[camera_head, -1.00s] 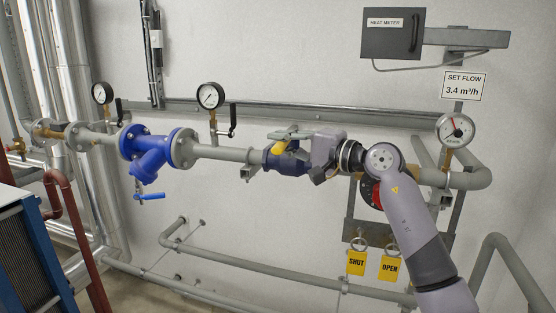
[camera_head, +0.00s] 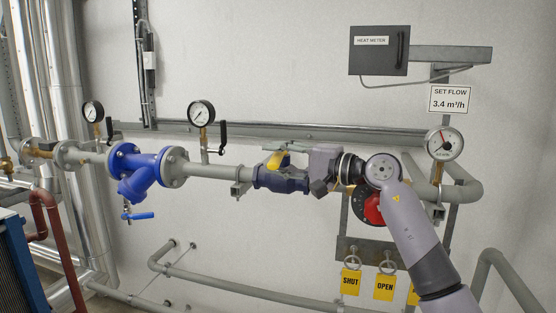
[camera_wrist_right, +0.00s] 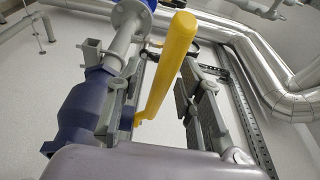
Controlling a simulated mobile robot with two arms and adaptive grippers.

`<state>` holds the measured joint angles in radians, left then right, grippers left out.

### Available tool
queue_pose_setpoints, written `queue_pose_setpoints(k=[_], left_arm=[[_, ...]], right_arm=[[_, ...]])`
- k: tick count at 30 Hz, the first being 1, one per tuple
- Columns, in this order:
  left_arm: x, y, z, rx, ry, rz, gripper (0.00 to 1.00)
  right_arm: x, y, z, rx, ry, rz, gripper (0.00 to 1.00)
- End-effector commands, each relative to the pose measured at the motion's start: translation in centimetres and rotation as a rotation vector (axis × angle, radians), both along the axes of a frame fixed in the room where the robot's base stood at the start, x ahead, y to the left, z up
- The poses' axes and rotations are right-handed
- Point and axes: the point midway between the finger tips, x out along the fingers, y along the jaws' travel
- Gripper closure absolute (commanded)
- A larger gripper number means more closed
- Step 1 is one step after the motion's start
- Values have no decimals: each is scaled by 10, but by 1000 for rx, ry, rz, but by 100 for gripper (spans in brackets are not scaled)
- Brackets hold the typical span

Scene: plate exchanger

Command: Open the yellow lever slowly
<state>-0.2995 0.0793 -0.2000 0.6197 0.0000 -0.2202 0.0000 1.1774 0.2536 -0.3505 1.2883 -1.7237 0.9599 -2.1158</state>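The yellow lever (camera_head: 276,160) sits on top of the dark blue valve (camera_head: 278,179) in the pipe run. In the right wrist view the lever (camera_wrist_right: 171,65) runs as a long bar between the two fingers of my right gripper (camera_wrist_right: 165,95). The fingers are apart, one on each side of the lever, with a visible gap at the right finger. In the head view my right gripper (camera_head: 290,149) reaches in from the right over the valve and partly hides the lever. My left gripper is not in view.
Left of the valve are a blue strainer (camera_head: 140,172) and a black-handled gauge (camera_head: 201,113). Right of it are a red dial (camera_head: 374,208), a flow gauge (camera_head: 444,143) and a "SET FLOW 3.4 m³/h" sign (camera_head: 451,99). Yellow SHUT (camera_head: 350,282) and OPEN (camera_head: 384,287) tags hang below.

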Motion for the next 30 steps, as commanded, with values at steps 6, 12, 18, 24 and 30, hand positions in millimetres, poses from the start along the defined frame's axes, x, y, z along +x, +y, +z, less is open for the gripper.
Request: queue_pose_setpoints(k=[6, 12, 18, 24, 30], left_arm=[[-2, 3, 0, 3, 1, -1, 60], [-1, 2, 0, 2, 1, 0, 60], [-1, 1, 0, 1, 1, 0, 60], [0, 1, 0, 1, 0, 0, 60], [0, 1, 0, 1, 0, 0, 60]], right_arm=[[0, 0, 1, 1, -2, 0, 66], [-10, -18, 1, 1, -3, -4, 66], [-34, -53, 0, -2, -2, -4, 66], [-54, -84, 0, -1, 0, -3, 66], [-64, -99, 0, -1, 0, -1, 66]])
